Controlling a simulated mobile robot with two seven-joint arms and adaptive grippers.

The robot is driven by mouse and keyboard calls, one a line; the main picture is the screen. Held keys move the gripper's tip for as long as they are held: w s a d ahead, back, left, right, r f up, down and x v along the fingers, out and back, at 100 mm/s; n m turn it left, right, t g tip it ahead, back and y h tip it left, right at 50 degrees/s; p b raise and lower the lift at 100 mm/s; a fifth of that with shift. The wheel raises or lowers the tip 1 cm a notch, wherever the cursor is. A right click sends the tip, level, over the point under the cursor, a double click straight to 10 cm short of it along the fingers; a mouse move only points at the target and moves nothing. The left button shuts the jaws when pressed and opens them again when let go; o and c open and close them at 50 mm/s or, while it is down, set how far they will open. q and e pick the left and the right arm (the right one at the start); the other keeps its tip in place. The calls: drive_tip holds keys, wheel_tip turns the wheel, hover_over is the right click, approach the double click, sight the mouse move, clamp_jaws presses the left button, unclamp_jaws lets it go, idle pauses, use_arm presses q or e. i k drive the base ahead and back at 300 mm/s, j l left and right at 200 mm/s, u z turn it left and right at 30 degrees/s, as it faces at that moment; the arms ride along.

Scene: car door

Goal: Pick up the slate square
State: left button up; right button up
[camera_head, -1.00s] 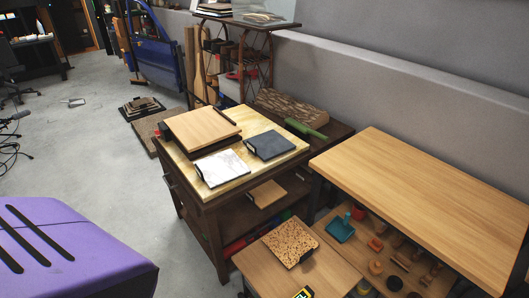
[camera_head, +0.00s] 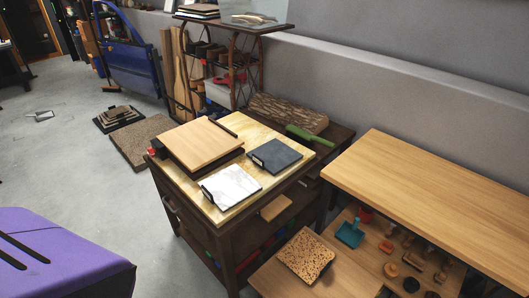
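The slate square (camera_head: 275,155) is a dark grey flat board with a black edge piece. It lies flat on the light wooden top of a dark cart (camera_head: 219,211), toward the right back. A white marble-look board (camera_head: 231,186) lies in front of it, and a light wooden board (camera_head: 202,145) on a dark base is to its left. Neither of my grippers shows in the view.
A green-handled tool (camera_head: 308,136) and a bark-covered log (camera_head: 288,114) lie behind the cart. A wooden table (camera_head: 430,195) stands right. A speckled board (camera_head: 306,256) lies on a low surface in front. Purple furniture (camera_head: 70,255) is lower left. Grey floor is open at left.

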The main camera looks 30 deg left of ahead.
sight(273, 156)
drive_tip(key=i+j, duration=0.1)
drive_tip(key=j, duration=1)
drive_tip(key=i+j+z, duration=0.1)
drive_tip(key=j, duration=1)
drive_tip(key=i+j, duration=0.1)
drive_tip(key=j, duration=1.05)
